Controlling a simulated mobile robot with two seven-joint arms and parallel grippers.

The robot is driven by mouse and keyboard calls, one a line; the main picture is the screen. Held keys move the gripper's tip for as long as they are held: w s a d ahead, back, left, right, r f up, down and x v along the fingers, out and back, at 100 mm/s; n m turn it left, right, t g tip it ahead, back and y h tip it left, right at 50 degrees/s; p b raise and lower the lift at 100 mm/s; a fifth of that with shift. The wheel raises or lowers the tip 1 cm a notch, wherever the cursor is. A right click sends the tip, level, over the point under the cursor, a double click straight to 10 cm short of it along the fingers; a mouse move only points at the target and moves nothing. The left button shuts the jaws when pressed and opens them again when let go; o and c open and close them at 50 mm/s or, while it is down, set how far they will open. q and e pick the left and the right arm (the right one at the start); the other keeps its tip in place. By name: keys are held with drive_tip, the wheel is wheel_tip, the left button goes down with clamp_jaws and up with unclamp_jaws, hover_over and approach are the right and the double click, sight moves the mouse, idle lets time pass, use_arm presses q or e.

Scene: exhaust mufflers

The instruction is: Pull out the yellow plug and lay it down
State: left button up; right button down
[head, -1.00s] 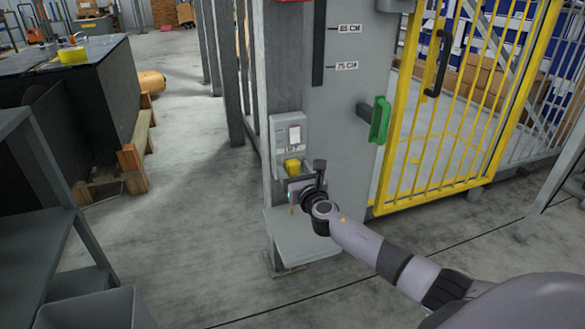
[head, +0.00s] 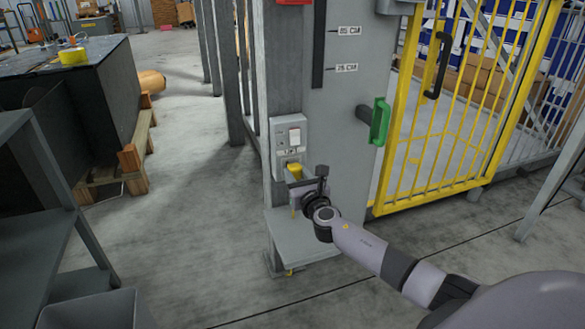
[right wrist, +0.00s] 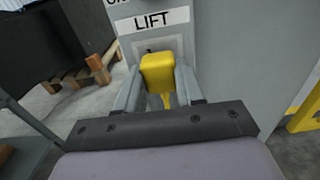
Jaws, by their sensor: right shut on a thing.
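The yellow plug (head: 295,172) is just below and in front of the grey switch box (head: 289,134) on the post. In the right wrist view the plug (right wrist: 159,73) is between the two grey fingers, under the LIFT label (right wrist: 152,20). A yellow piece shows below it. My right gripper (head: 301,180) is shut on the plug. A little of the grey panel shows behind the plug's top, but I cannot tell whether its tip is clear of the socket. My left gripper is not in view.
A small grey shelf (head: 300,242) sticks out from the post below my right gripper, with its visible top bare. A green handle (head: 380,122) and a yellow barred gate (head: 400,150) are to the right. Open floor (head: 190,240) lies to the left.

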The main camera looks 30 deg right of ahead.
sight(296, 174)
drive_tip(key=shift+p+v, duration=0.7)
drive_tip(key=shift+v, duration=0.65)
drive_tip(key=shift+p+v, duration=0.4)
drive_tip(key=shift+v, duration=0.55)
drive_tip(key=shift+a, duration=0.1)
